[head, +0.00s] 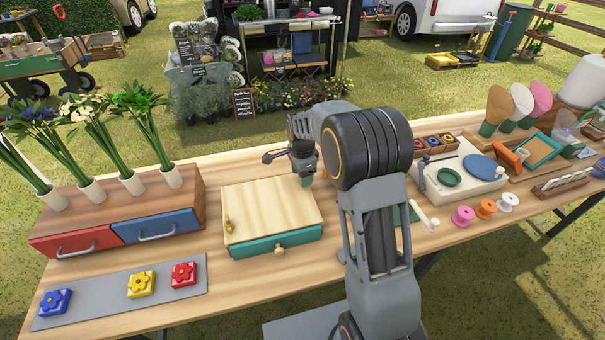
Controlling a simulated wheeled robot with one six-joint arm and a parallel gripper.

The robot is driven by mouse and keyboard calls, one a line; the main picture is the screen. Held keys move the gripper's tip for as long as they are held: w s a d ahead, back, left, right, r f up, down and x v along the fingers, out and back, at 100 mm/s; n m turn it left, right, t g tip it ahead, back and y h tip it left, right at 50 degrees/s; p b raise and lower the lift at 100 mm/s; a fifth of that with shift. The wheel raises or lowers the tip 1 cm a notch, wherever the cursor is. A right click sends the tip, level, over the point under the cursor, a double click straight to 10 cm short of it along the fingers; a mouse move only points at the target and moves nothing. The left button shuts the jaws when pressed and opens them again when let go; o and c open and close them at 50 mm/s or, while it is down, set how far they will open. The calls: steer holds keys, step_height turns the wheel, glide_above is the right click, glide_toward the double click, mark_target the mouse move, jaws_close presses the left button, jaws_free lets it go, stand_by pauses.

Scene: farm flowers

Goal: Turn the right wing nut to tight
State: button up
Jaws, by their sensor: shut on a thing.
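A wooden box (262,205) with a pale lid and a teal front stands on the table in the head view. A small brass wing nut (228,223) stands near the lid's left edge. My gripper (305,181) points down at the back right part of the lid. Its jaws are small in this view and partly merge with what is beneath them. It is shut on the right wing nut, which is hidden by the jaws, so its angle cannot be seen.
A cabinet with a red drawer (75,242) and a blue drawer (158,226) stands to the left, with flowers in white holders on top. A grey mat (110,300) with flower blocks lies in front. A white board (478,185) and spools (463,215) stand right of my arm.

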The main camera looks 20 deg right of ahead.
steer(key=shift+m, duration=0.9)
steer(key=o, duration=0.9)
step_height(320, 180, up, 14)
steer(key=shift+f, duration=0.1)
stand_by(0.4)
